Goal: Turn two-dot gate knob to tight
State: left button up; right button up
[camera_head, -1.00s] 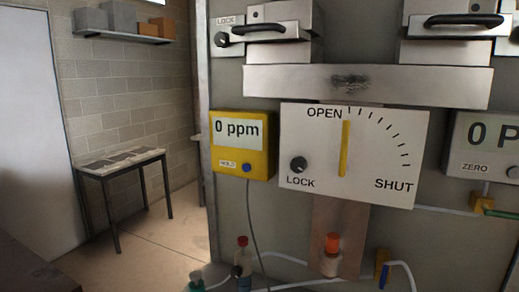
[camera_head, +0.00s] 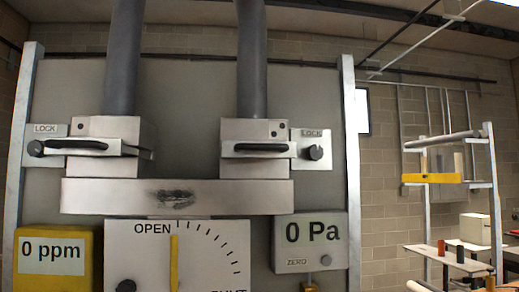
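Two metal gates with black bar handles sit under grey vertical pipes. The right gate (camera_head: 254,167) appears to carry two small dark dots at its upper right; the left gate (camera_head: 108,165) appears to carry one. Beside the right gate is a LOCK plate with a black round knob (camera_head: 315,152). A similar black knob (camera_head: 35,148) is on the LOCK plate left of the left gate. The knobs' exact turn settings are too small to tell. Neither of my grippers is in view.
A metal beam (camera_head: 176,197) with a dark scorch mark runs below both gates. Under it are a yellow 0 ppm meter (camera_head: 53,258), an OPEN dial panel (camera_head: 205,262) with a yellow pointer, and a 0 Pa meter (camera_head: 311,243). A rack (camera_head: 428,180) stands at the right.

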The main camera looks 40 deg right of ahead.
aim_at(315, 152)
jog(key=z, duration=1.55)
